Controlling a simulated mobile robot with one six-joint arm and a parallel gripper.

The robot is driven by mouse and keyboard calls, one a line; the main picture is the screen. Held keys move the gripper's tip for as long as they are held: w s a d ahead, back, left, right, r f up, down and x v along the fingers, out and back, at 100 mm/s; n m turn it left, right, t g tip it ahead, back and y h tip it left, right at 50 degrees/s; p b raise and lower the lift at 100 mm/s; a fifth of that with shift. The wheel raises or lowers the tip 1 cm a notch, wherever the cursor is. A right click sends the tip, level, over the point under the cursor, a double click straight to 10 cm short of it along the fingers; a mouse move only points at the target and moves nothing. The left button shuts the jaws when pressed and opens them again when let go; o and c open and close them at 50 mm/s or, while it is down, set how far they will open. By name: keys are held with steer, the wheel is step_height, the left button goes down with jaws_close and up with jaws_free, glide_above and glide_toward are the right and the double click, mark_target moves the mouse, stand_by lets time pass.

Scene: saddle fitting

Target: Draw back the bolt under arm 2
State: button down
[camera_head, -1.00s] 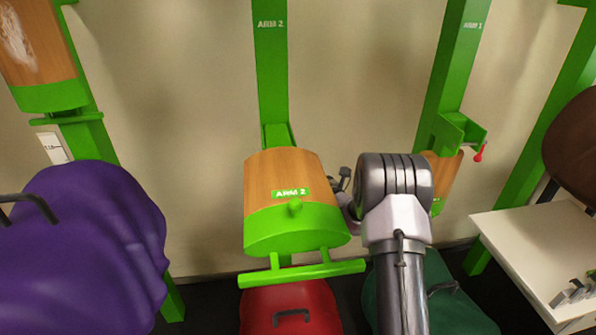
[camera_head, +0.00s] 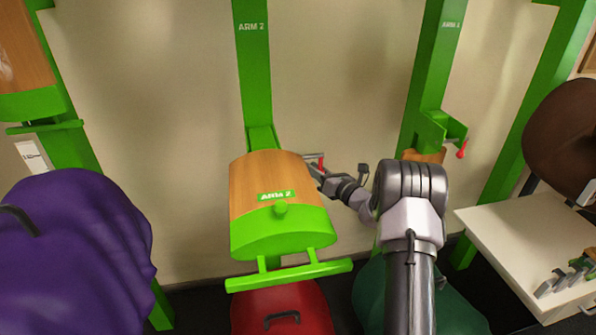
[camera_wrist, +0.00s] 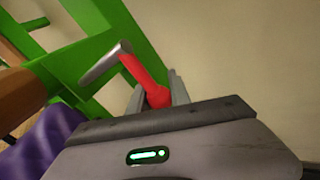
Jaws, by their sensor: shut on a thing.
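Arm 2 (camera_head: 280,187) is a wooden-topped saddle arm with a green front face and an "ARM 2" label, on a green post in the head view. The bolt (camera_wrist: 104,62) shows in the wrist view as a grey metal rod beside the green bracket, with a red handle (camera_wrist: 143,78) bent down from it. My gripper (camera_wrist: 157,94) is shut on the red handle, with a finger on either side of it. In the head view my gripper (camera_head: 318,172) is at the right rear of arm 2, and a bit of red shows at its tip.
A purple-covered saddle (camera_head: 75,245) stands at the left. A red thing (camera_head: 280,310) with a handle is below arm 2. Arm 1's bracket (camera_head: 437,130) with its red-handled bolt (camera_head: 461,150) is at the right. A white table (camera_head: 530,240) with metal pieces stands further right.

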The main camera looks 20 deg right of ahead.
steer(key=shift+d, duration=0.2)
steer(key=c, duration=1.2)
jaws_free()
steer(key=p+v, duration=0.3)
steer(key=v, duration=1.4)
steer(key=shift+s, duration=0.3)
